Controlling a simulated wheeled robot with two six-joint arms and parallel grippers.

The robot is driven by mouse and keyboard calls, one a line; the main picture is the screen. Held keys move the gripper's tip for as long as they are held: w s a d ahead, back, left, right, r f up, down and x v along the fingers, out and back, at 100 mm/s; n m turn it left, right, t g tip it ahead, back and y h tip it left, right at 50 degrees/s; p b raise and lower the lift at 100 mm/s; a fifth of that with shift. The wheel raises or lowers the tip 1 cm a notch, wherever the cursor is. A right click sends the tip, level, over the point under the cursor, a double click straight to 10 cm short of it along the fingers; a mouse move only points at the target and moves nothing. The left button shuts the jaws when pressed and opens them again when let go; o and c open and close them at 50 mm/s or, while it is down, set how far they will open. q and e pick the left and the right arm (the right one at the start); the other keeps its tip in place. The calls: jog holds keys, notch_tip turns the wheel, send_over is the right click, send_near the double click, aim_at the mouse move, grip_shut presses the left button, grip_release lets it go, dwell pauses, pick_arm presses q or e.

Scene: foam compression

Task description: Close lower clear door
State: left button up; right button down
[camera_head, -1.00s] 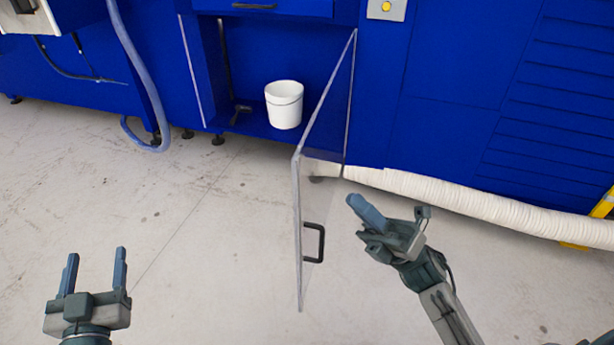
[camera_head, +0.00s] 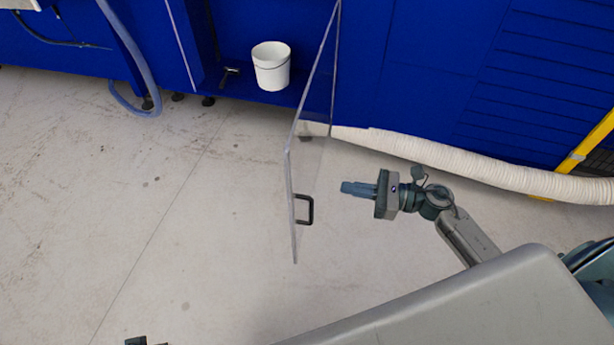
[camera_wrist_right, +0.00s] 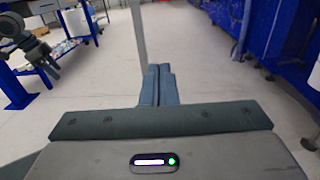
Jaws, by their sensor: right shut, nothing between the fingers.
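The clear door (camera_head: 309,150) of the lower blue cabinet stands open in the head view, swung out toward me. Its black handle (camera_head: 306,210) is near the free edge, low on the panel. My right gripper (camera_head: 345,188) is shut and empty, just right of the door and apart from it, pointing left at about handle height. In the right wrist view its shut fingers (camera_wrist_right: 158,86) point ahead, and a pale upright strip, apparently the door's edge (camera_wrist_right: 138,35), rises behind them. My left gripper shows only as a small dark part at the head view's bottom edge; its jaws are unclear.
A white bucket (camera_head: 271,66) stands inside the open cabinet. A white corrugated hose (camera_head: 470,168) lies along the machine's foot to the right, near a yellow frame (camera_head: 585,140). A blue hose (camera_head: 142,60) hangs at left. The floor left of the door is clear.

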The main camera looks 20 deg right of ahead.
aim_at(294, 179)
jog(key=p+x, duration=0.2)
jog(key=x, duration=0.8)
jog(key=shift+r, duration=0.2)
pick_arm(q)
notch_tip(294, 179, down, 9)
jog(key=shift+s+a+g, duration=0.15)
jog(key=shift+a+g, duration=0.25)
jog(key=shift+a, duration=0.05)
pick_arm(e)
jog(key=shift+w+a+f, duration=0.1)
jog(key=shift+w+a, duration=0.15)
jog(key=shift+a, duration=0.25)
pick_arm(q)
jog(key=shift+r, duration=0.1)
